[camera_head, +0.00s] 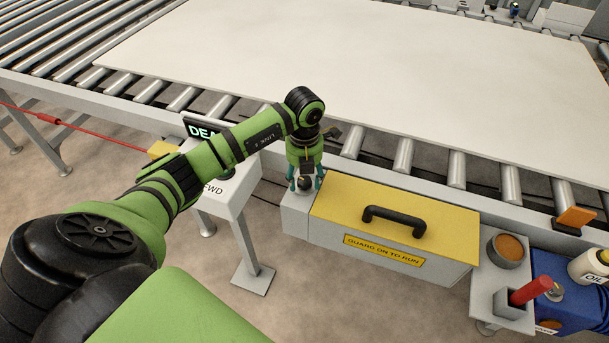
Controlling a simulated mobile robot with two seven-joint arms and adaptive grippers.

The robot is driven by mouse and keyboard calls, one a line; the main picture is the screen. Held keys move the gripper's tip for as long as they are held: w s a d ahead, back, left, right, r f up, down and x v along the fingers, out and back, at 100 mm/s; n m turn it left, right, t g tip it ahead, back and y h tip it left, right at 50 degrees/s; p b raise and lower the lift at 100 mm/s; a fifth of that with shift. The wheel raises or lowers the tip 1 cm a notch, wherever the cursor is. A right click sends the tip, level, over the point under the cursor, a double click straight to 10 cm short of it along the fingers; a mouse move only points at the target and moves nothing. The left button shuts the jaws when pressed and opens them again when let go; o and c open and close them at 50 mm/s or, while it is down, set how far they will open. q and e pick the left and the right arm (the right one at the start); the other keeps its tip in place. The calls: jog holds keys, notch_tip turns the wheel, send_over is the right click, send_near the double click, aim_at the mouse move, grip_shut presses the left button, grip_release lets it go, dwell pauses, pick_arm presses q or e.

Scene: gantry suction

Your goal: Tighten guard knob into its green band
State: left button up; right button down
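The guard is a box with a yellow lid (395,217), a black handle (394,220) and a "GUARD ON TO RUN" label (383,249). A small dark knob (305,184) stands at its left end on a grey block (297,214). My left gripper (305,185) points down over the knob, with one teal finger on each side of it. I cannot tell whether the fingers touch the knob. No green band shows; the gripper hides much of that spot. My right gripper is not in view.
A large pale board (360,75) lies on the roller conveyor (455,168) behind. A "DEAD" display (205,128) stands left of the gripper. At right are a round cup (507,250), a red-handled tool (530,290), an oil bottle (590,266) and an orange block (575,218).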

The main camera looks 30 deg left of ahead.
pick_arm(q)
jog(key=c, duration=0.7)
jog(key=shift+o, duration=0.2)
jog(key=m+b, duration=0.2)
jog(key=m, duration=0.1)
jog(key=shift+w+a+f+b, duration=0.1)
jog(key=shift+f+b, duration=0.1)
jog(key=shift+b, duration=0.15)
jog(key=shift+r+m+b, duration=0.15)
jog(key=shift+m+b, duration=0.45)
jog(key=shift+m, duration=0.6)
jog(key=shift+r, duration=0.1)
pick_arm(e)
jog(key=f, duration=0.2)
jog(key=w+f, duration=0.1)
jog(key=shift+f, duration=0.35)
pick_arm(q)
jog(key=o, duration=1.1)
jog(key=shift+o, duration=0.2)
